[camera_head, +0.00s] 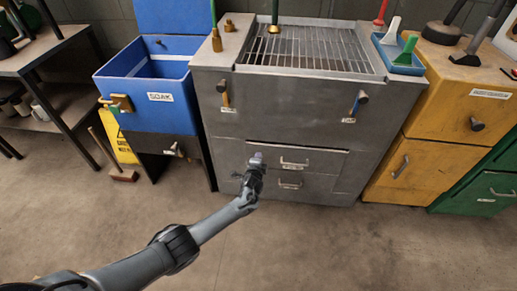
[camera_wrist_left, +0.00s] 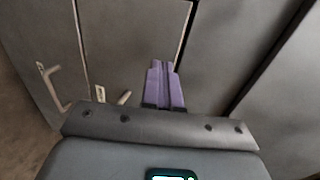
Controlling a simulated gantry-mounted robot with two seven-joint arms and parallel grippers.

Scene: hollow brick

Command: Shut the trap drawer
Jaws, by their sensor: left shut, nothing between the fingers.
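A grey metal cabinet has two drawer fronts low on its face, an upper drawer (camera_head: 325,160) and a lower drawer (camera_head: 315,186), each with a bar handle. I cannot read which is the trap drawer. The upper front has a dark line along its top edge; how far out it stands is unclear. My left gripper (camera_head: 257,157) is shut and empty, left of the upper handle and close to the cabinet face; contact cannot be told. In the left wrist view its purple fingers (camera_wrist_left: 164,86) are together, with a bar handle (camera_wrist_left: 50,86) to their left. My right gripper is not in view.
A grate (camera_head: 305,50) tops the cabinet. A blue soak tub (camera_head: 155,85) stands left, a yellow cabinet (camera_head: 445,135) and a green cabinet (camera_head: 485,185) right. A brush (camera_head: 122,175) is on the floor at left. The floor before the drawers is clear except for my arm.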

